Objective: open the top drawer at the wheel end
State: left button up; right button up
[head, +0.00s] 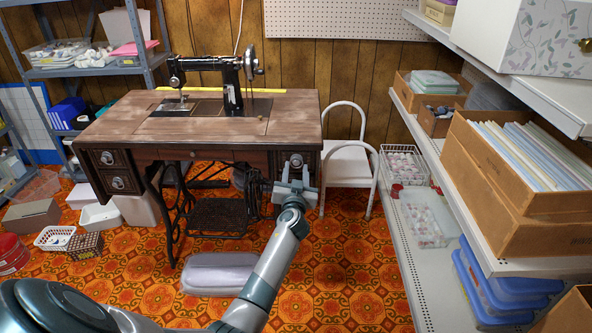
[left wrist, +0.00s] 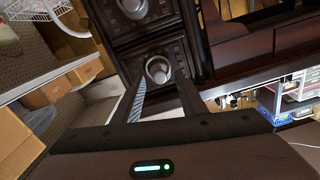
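The sewing table (head: 215,120) is brown wood with a black sewing machine (head: 215,72); its handwheel (head: 250,66) is at the right. At that end, the top drawer (left wrist: 180,62) is dark with a silver ring pull (head: 296,160), which also shows in the left wrist view (left wrist: 157,68). The drawer looks closed. My left gripper (head: 296,170) is open in front of it, fingers either side of the pull. In the left wrist view the gripper (left wrist: 160,84) holds nothing; contact cannot be told. A second drawer pull (left wrist: 133,8) shows beyond. My right gripper is not in view.
A white chair (head: 348,160) stands just right of the table. Shelving (head: 455,210) with boxes and wire baskets runs along the right.

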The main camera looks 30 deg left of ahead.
pick_arm(q)
jog(key=shift+w+a, duration=0.4)
jog(key=shift+w, duration=0.2)
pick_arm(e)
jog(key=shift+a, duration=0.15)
pick_arm(q)
grip_shut()
